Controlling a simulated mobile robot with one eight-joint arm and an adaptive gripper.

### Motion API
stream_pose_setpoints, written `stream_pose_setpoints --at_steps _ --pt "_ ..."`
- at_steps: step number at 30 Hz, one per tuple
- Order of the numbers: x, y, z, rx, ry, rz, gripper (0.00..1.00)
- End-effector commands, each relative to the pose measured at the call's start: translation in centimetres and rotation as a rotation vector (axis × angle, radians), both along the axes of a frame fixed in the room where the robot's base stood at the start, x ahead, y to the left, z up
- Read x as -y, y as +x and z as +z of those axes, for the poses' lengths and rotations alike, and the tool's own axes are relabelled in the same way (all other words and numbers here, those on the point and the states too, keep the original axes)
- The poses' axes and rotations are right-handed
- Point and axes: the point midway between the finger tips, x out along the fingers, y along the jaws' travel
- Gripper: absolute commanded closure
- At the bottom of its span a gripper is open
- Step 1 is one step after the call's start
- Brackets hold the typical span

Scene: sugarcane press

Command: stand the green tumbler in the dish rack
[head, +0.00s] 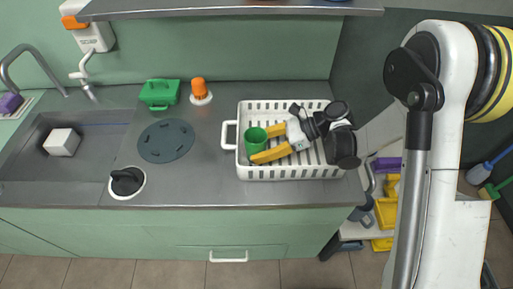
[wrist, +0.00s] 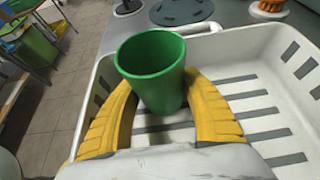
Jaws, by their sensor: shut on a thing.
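The green tumbler (head: 256,140) is upright inside the white dish rack (head: 290,173), near its left end. My gripper (head: 262,145) reaches in from the right, and its yellow fingers are shut around the tumbler. In the wrist view the tumbler (wrist: 152,68) stands between the two yellow fingers (wrist: 158,100), with its open mouth up. Slots of the rack floor (wrist: 240,95) show beside and below it. Whether the tumbler's base touches the rack floor is hard to tell.
Left of the rack are a dark round plate (head: 166,140), a green box (head: 160,93), an orange-topped item (head: 198,90) and a black knob (head: 127,181). A sink (head: 70,150) with a white block (head: 62,142) is farther left. A shelf (head: 230,10) hangs above.

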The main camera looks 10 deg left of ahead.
Motion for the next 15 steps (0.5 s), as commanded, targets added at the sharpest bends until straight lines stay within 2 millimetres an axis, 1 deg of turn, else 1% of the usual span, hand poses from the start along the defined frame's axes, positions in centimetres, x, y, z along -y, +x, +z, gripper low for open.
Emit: stream_pose_setpoints --at_steps 1,2,3,4,12,15 --pt "0.00 0.00 -0.32 0.000 0.000 0.000 0.87" --pt "0.00 0.00 -0.33 0.000 0.000 0.000 0.46" --pt "0.01 0.00 -0.24 0.000 0.000 0.000 0.33" --pt "0.00 0.00 -0.21 0.000 0.000 0.000 0.27" --pt "0.00 0.00 -0.17 0.000 0.000 0.000 0.27" --pt "0.00 0.00 0.25 0.000 0.000 0.000 0.27"
